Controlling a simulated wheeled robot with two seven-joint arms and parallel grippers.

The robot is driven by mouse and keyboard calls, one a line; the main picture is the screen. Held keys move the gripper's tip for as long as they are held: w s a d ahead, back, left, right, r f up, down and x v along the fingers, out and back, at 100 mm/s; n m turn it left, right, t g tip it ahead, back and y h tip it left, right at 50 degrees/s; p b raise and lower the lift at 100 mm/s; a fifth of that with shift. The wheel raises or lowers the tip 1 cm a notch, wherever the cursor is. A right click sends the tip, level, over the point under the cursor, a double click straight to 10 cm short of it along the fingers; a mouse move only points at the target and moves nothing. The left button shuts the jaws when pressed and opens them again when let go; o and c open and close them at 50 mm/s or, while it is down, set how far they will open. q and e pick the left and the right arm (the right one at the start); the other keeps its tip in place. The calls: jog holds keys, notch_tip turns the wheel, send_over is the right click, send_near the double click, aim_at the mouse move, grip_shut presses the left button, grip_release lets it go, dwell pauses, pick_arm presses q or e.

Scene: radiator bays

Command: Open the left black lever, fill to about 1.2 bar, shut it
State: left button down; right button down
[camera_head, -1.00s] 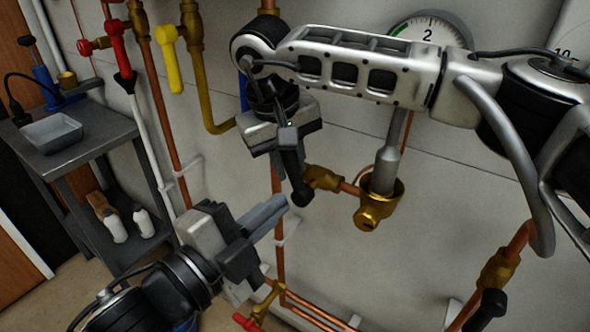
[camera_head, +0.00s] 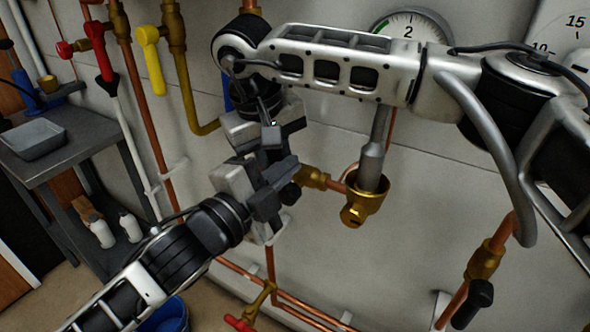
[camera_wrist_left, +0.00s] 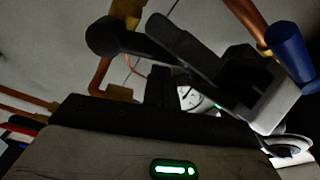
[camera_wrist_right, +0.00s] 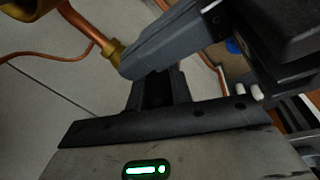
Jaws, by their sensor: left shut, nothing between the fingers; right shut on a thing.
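The left black lever (camera_head: 291,191) sits by a brass valve (camera_head: 315,178) and is mostly hidden behind my grippers. Its thick round end shows in the left wrist view (camera_wrist_left: 105,38). My right gripper (camera_head: 274,136) comes down from above and is shut on the lever, though the grip itself is largely covered. My left gripper (camera_head: 288,180) is shut and empty, just below the right gripper and right by the lever; whether they touch is unclear. The pressure gauge (camera_head: 412,26) is partly hidden by my right arm; a 2 shows, but I cannot read the needle.
A second black lever (camera_head: 473,304) hangs from a brass valve at lower right. A brass fitting (camera_head: 362,200) stands under the gauge. Red (camera_head: 99,48) and yellow (camera_head: 150,60) handles are at upper left. A trolley with a tray (camera_head: 33,138) stands at far left.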

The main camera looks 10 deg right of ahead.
pick_arm(q)
jog(key=shift+w+a, duration=0.1)
jog(key=shift+a, duration=0.15)
pick_arm(e)
jog(key=shift+r, duration=0.15)
